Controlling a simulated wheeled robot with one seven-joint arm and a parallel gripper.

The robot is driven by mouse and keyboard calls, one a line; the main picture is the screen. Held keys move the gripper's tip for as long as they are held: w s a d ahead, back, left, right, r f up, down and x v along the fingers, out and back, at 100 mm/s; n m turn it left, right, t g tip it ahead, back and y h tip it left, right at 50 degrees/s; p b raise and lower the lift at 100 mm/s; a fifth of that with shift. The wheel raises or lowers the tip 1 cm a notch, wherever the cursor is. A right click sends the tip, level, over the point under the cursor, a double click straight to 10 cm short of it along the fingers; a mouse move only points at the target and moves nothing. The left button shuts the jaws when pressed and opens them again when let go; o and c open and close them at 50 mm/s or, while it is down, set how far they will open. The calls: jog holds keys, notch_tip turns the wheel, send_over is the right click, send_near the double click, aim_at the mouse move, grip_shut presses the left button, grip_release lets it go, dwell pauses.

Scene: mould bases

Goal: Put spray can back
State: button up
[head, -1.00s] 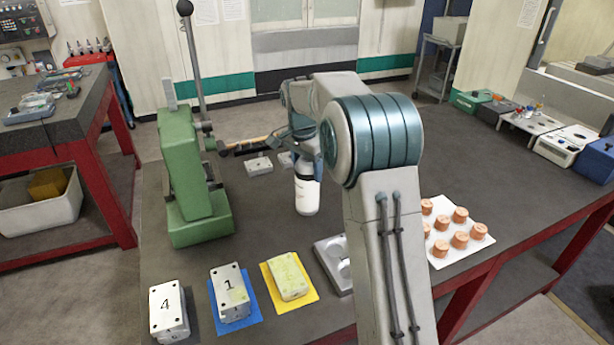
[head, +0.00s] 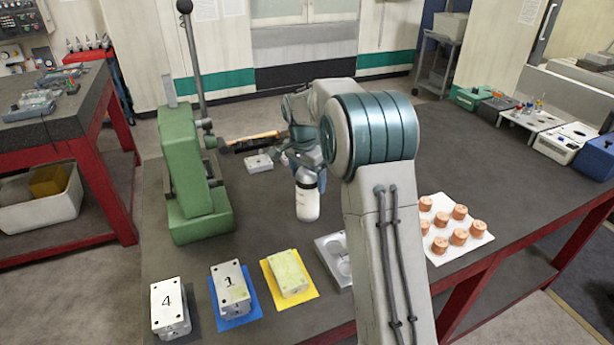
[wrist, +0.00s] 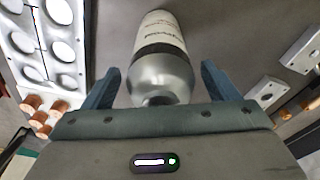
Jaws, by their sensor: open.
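The spray can (head: 307,200), white with a grey shoulder, is upright over the dark bench, left of my arm. I cannot tell for sure that its base touches the bench. In the wrist view, the can (wrist: 161,45) points its grey shoulder and nozzle end toward my gripper (wrist: 160,84). The two fingers are apart, one on each side of the shoulder, with a visible gap on both sides.
A metal plate with round recesses (head: 326,246) lies in front of the can. Blocks (head: 232,284) on coloured mats line the front edge. A green press (head: 186,180) stands left, a wooden-handled tool (head: 253,139) behind. Copper pieces sit on a white sheet (head: 448,253) at right.

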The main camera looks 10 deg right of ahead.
jog(key=r, duration=0.8)
jog(key=a+r, duration=0.1)
jog(key=r, duration=0.3)
jog(key=shift+s+a+b, duration=0.1)
jog(key=shift+s+b, duration=0.25)
jog(key=shift+s, duration=0.05)
jog(key=s+f+n+t, duration=0.1)
jog(key=s+f+n, duration=0.2)
jog(key=s, duration=1.4)
jog(key=s+d+f+n+t+y, duration=0.1)
jog(key=s+f+n, duration=0.2)
jog(key=s+n, duration=0.5)
jog(key=s, duration=0.9)
jog(key=shift+s+t, duration=0.2)
jog(key=shift+t, duration=0.1)
